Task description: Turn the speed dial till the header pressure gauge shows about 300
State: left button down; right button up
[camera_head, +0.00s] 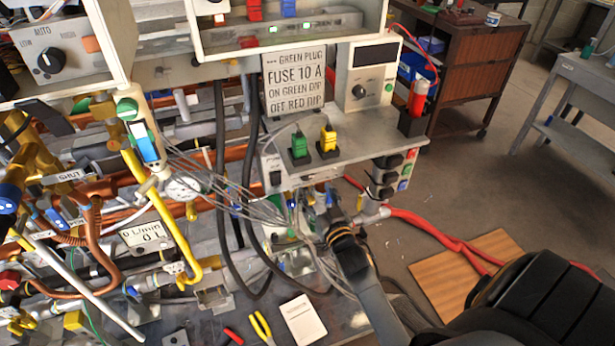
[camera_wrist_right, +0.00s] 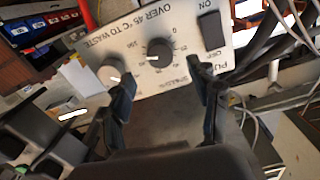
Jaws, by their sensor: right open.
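The speed dial (camera_wrist_right: 158,52) is a black knob on a white panel (camera_wrist_right: 190,22), ringed by numbers and seen upside down in the right wrist view. My right gripper (camera_wrist_right: 163,86) is open, its two black fingertips apart on the near side of the dial, not closed on it. In the head view my right gripper (camera_head: 320,207) reaches up to the panel under the shelf, where the dial cannot be made out. A round white gauge (camera_head: 183,187) sits among the pipes; its reading is too small to tell. My left gripper is not in view.
A second knob (camera_wrist_right: 111,75) and a black ON/OFF switch (camera_wrist_right: 210,28) flank the dial. Thin grey wires and thick black cables (camera_head: 225,200) hang near the gripper. A shelf (camera_head: 350,148) overhangs it. A flow display (camera_head: 145,236) reads 0 L/min.

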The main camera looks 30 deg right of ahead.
aim_at(307, 176)
jog(key=x, duration=0.6)
jog(key=shift+w, duration=0.15)
jog(key=shift+c, duration=0.2)
jog(key=c, duration=1.1)
